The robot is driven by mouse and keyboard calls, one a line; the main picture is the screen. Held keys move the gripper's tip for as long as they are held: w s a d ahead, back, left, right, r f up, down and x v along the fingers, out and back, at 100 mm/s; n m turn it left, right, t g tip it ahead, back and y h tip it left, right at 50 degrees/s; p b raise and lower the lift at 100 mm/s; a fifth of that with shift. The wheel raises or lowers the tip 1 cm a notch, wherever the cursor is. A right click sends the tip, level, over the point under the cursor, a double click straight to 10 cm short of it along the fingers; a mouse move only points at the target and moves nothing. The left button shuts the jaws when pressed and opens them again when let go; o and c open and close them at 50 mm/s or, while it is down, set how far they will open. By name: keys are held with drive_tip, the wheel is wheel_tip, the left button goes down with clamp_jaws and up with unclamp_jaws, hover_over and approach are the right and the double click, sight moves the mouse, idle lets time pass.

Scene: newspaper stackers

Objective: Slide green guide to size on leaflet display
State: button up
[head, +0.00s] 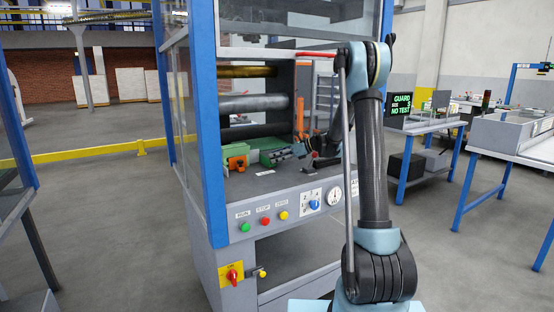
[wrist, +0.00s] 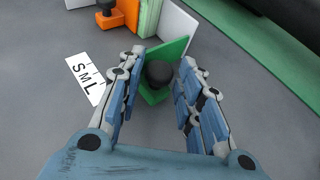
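The green guide (wrist: 176,50) is an upright green plate with a black round knob (wrist: 160,73) on its near side. It stands on the grey deck of the leaflet display. My gripper (wrist: 158,86) is open, with one finger on each side of the knob and visible gaps to it. A white size label marked S, M, L (wrist: 87,80) lies left of the guide. An orange block (wrist: 117,14), pale green leaflets (wrist: 149,14) and a white plate (wrist: 178,25) stand beyond the guide. In the head view my arm partly blocks the deck, and my gripper there is small.
The control panel has a green button (head: 245,227), a red button (head: 265,221), a yellow button (head: 284,215), a blue dial (head: 314,204) and a gauge (head: 334,197). A blue post (head: 208,130) and rollers (head: 255,103) flank the deck. A long green strip (wrist: 270,45) runs at the wrist view's right.

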drive_tip(key=shift+c, duration=0.3)
clamp_jaws()
drive_tip(key=shift+s+a, duration=0.45)
drive_tip(key=shift+a, duration=0.15)
drive_tip(key=shift+s+a, duration=0.4)
drive_tip(key=shift+a, duration=0.2)
drive_tip(key=shift+o, duration=0.3)
unclamp_jaws()
drive_tip(key=shift+d, duration=0.1)
drive_tip(key=v, duration=1.1)
drive_tip(key=shift+d, duration=0.35)
drive_tip(key=shift+r, duration=0.1)
drive_tip(key=shift+c, duration=0.3)
